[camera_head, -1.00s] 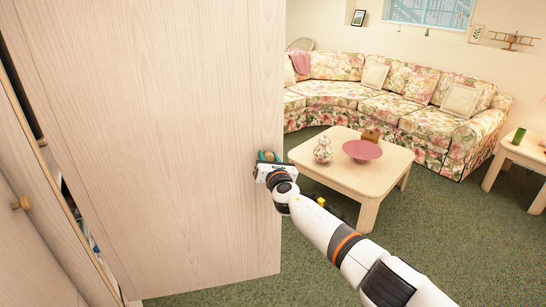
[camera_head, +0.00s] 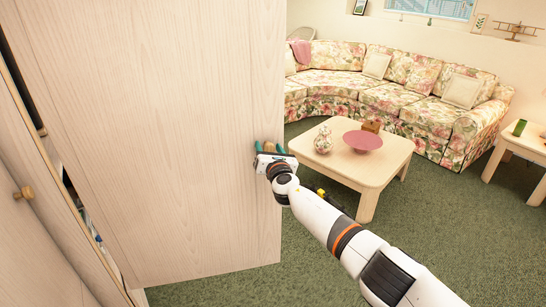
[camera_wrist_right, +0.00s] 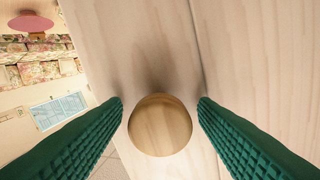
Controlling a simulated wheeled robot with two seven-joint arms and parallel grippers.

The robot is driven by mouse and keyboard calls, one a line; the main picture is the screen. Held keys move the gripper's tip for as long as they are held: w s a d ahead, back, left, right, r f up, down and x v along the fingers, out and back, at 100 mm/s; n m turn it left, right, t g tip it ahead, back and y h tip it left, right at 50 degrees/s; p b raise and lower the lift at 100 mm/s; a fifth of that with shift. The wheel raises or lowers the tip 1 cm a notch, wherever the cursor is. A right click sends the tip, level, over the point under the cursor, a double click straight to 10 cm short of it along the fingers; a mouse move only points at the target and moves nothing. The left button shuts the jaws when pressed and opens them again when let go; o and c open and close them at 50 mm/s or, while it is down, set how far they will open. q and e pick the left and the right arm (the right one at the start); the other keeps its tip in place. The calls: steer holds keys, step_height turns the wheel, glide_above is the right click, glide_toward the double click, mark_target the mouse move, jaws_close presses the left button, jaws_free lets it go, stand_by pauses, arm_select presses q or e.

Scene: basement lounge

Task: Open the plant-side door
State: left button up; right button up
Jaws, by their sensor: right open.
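A pale wooden cabinet door (camera_head: 160,130) fills the left and middle of the head view, swung well out from the cabinet on the left. My right gripper (camera_head: 271,150) is at the door's free right edge, with its green fingers partly hidden behind my wrist. In the right wrist view, a round wooden knob (camera_wrist_right: 160,126) on the door face lies between the two open green fingers (camera_wrist_right: 161,100). Gaps seem to show on both sides of the knob. My left gripper is not in view. No plant is clearly visible.
Another cabinet door with a small knob (camera_head: 26,192) is at far left. A coffee table (camera_head: 370,165) with a vase and pink bowl stands behind my right arm. A floral sofa (camera_head: 400,90) lines the back. Green carpet (camera_head: 440,215) is clear at right.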

steer(key=shift+s+d+r+p, duration=0.1)
steer(key=shift+s+r+p, duration=0.05)
steer(key=shift+s+p, duration=0.15)
steer(key=p+v, duration=0.3)
steer(key=v, duration=0.2)
steer(key=shift+s+d, duration=0.1)
steer(key=shift+s, duration=0.15)
steer(key=shift+v, duration=2.85)
